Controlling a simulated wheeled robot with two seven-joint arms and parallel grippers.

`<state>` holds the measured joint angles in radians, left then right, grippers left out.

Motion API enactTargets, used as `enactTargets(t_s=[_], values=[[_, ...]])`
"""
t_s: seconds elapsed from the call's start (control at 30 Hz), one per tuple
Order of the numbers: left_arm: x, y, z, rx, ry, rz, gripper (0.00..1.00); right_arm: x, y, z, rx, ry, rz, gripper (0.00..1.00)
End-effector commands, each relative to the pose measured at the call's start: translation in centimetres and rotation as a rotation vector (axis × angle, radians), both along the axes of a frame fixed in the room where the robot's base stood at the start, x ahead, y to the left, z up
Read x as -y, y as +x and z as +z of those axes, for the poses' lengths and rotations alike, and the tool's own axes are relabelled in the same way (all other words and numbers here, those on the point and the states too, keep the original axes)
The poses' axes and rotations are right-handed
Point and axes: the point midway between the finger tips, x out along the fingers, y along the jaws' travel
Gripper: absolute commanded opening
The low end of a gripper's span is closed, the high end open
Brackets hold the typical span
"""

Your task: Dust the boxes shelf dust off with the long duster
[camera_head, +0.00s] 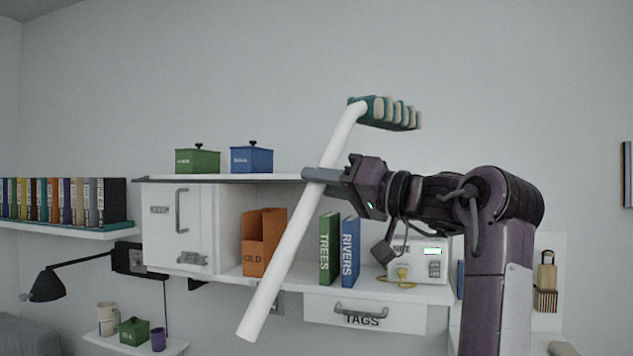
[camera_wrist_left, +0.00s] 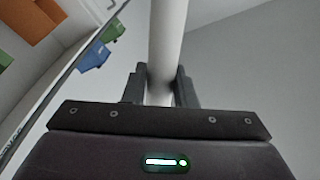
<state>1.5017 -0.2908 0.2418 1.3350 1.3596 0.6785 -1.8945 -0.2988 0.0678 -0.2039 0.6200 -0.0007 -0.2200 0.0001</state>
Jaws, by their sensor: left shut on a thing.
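The long duster has a white handle (camera_head: 290,235) and a teal and beige head (camera_head: 385,112). My left gripper (camera_head: 318,175) is shut on the handle, which also shows between the fingers in the left wrist view (camera_wrist_left: 166,50). The duster leans, head up at the right, lower end in front of the cabinet. The boxes shelf (camera_head: 225,179) is the top board, with a green box (camera_head: 198,160) and a blue box (camera_head: 251,159) on it. The head is above and right of both boxes, apart from them. I cannot make out dust on the board. My right gripper is not in view.
Below are an orange file holder (camera_head: 255,255), a green book (camera_head: 329,248) and a blue book (camera_head: 349,252). A row of books (camera_head: 60,200) stands on the left shelf. A black lamp (camera_head: 48,285) is at lower left. The wall above the boxes is clear.

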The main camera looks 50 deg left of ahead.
Motion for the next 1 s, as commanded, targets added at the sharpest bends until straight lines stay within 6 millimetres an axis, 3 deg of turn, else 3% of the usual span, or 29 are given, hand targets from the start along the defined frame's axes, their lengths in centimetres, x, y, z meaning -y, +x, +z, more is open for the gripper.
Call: enactTargets(t_s=[1.0], values=[[-6.7,10.1,-0.8,-0.006,-0.002,0.002,0.00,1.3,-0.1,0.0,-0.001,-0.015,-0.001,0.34]])
